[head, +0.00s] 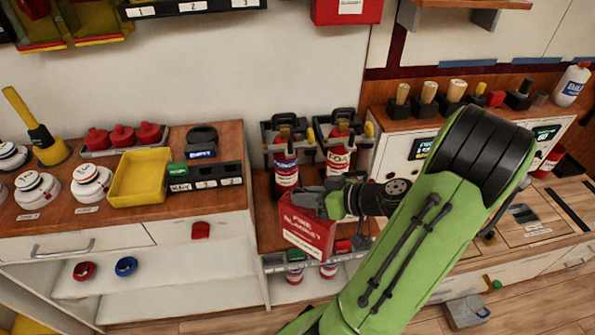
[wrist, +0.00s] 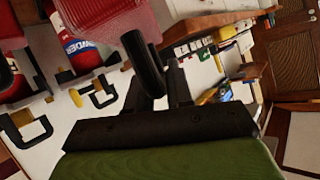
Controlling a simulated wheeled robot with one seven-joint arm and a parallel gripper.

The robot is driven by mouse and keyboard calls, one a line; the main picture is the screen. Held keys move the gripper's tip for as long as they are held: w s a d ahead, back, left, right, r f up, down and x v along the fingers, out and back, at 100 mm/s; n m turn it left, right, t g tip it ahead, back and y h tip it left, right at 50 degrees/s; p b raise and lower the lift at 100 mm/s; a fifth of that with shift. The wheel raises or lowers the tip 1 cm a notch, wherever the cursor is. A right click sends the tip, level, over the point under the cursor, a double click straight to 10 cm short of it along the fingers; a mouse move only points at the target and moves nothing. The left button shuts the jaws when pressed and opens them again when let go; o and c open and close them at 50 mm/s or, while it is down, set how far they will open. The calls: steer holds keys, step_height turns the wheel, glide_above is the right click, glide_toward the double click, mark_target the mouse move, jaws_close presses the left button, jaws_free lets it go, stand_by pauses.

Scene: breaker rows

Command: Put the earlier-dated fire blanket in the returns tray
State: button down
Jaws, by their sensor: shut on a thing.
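A red fire blanket box (head: 304,232) with white lettering is held in my gripper (head: 318,201), in front of the extinguisher stand in the head view. My gripper is shut on its upper part. In the wrist view, a translucent red body (wrist: 105,22) shows at the fingertips (wrist: 145,50). No date is readable on either. A yellow tray (head: 141,177) sits empty on the left counter; I read no label on it.
Two red extinguishers (head: 286,170) (head: 338,158) stand behind the held box. White detectors (head: 91,181), red units (head: 122,134) and a dark labelled block (head: 207,177) surround the yellow tray. A right-hand bench (head: 405,120) carries brushes and a white bottle (head: 571,84).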

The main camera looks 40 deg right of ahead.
steer(key=w+d, duration=0.7)
steer(key=w, duration=0.4)
step_height(320, 180, down, 7)
steer(key=b, duration=0.3)
steer(key=shift+w+d, duration=0.15)
steer(key=shift+d, duration=0.15)
steer(key=shift+f, duration=0.2)
steer(key=c, duration=1)
jaws_free()
